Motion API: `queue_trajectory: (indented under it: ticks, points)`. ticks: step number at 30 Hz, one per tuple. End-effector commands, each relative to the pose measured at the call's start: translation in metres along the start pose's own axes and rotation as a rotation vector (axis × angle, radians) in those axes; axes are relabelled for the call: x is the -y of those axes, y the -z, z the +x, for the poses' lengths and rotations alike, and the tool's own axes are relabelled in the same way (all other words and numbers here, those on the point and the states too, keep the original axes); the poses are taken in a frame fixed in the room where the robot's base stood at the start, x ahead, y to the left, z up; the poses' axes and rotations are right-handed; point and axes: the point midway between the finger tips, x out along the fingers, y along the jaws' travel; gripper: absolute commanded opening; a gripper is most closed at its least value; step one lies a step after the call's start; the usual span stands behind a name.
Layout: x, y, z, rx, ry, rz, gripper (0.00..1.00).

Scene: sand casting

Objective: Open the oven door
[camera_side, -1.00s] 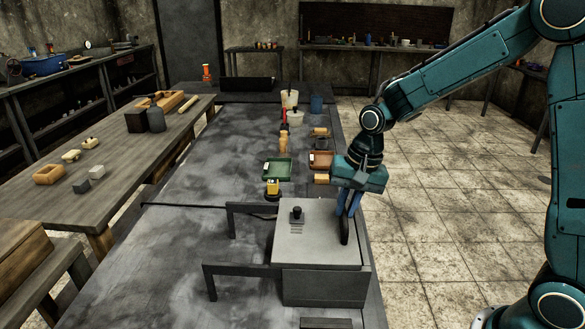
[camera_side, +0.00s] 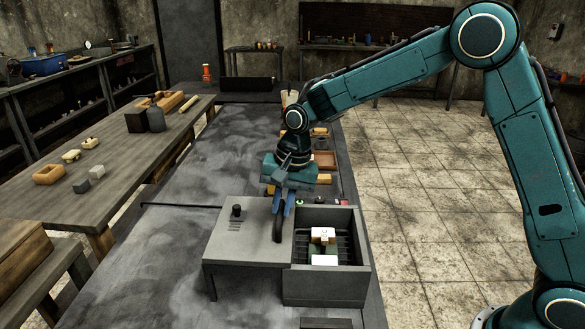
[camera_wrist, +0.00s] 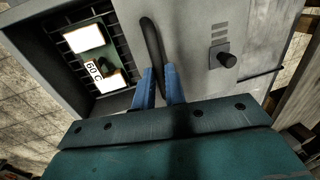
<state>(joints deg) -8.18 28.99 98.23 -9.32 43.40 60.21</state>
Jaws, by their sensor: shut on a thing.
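The oven door (camera_side: 247,240) is a flat grey sliding lid on top of the oven (camera_side: 325,287). It now lies to the left of the oven's opening, on the side rails. My gripper (camera_side: 282,212) is shut on the door's dark handle (camera_side: 277,226), near the door's right edge. In the wrist view the blue fingers (camera_wrist: 160,84) sit on both sides of the black handle (camera_wrist: 152,45). The oven's inside shows a dark rack (camera_side: 341,243) with white-topped blocks (camera_side: 323,235), and a label reading "60 C" (camera_wrist: 97,76) shows in the wrist view.
A dark knob (camera_side: 237,211) stands on the door. Behind the oven are an orange-brown tray (camera_side: 325,160) and small items, partly hidden by my arm. A wooden bench (camera_side: 120,165) stands at the left. The grey table is clear to the door's left.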

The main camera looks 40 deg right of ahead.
Motion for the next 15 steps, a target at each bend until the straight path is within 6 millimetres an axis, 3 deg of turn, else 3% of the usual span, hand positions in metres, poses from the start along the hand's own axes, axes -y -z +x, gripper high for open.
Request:
queue_trajectory:
  ticks: [12, 13, 15]
  points:
    - [0.0111, 0.0014, 0.0001, -0.007, 0.01, 0.001, 0.0]
    - [0.0111, 0.0012, 0.0002, -0.007, 0.01, 0.0, 0.16]
    - [0.0108, 0.001, 0.0003, -0.006, 0.009, 0.0, 0.3]
